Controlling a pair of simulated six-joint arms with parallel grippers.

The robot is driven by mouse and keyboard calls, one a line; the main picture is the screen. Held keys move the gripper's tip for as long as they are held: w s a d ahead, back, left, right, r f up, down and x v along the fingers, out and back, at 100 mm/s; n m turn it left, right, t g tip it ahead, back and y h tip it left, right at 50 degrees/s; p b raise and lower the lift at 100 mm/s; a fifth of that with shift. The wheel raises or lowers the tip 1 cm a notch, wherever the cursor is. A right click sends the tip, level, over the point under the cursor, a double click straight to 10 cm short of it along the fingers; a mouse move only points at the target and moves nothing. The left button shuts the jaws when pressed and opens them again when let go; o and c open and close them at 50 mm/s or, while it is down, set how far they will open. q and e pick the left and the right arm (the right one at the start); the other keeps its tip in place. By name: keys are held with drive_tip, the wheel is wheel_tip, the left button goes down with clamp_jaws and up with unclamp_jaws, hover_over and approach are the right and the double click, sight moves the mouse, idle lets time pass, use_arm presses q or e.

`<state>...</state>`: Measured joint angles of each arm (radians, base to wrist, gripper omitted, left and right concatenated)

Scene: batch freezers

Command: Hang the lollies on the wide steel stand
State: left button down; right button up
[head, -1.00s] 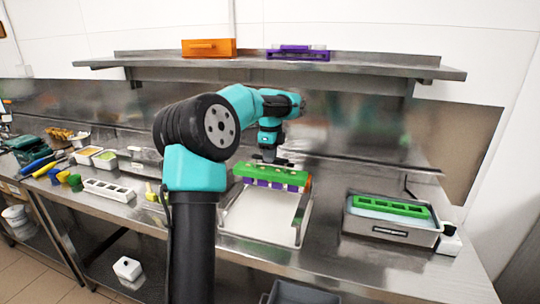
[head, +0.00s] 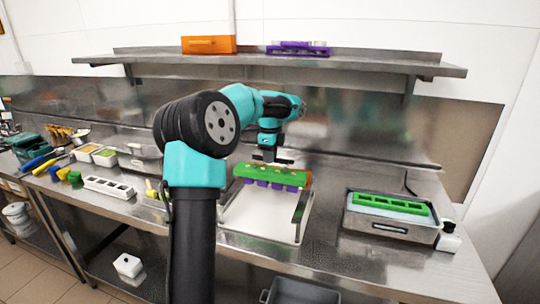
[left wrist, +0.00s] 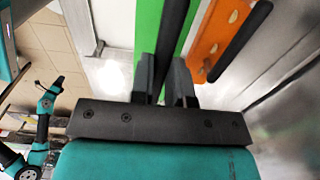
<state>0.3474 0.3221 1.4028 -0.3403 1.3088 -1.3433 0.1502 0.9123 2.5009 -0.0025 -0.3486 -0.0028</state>
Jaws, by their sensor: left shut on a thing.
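A green lolly holder (head: 262,174) with purple lollies (head: 276,184) hanging under it is at the back of the wide steel stand (head: 303,217). An orange holder (head: 300,174) is close behind it. My left gripper (head: 268,161) is directly above the green holder. In the left wrist view, its fingers (left wrist: 162,82) are shut on a dark upright handle in front of the green holder (left wrist: 147,28). The orange holder (left wrist: 213,33) is beside it, with its own dark handle. Whether the green holder rests on the rails is hard to tell. My right gripper does not show.
A shelf (head: 160,62) runs above with orange and purple moulds.

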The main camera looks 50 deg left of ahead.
sight(270, 171)
use_arm(q)
drive_tip(key=shift+f, duration=2.6)
idle(2.0)
drive_tip(key=c, duration=1)
unclamp_jaws()
wheel_tip(270, 171, up, 18)
drive_tip(key=shift+f, duration=0.25)
drive_tip(key=shift+w+f, duration=0.1)
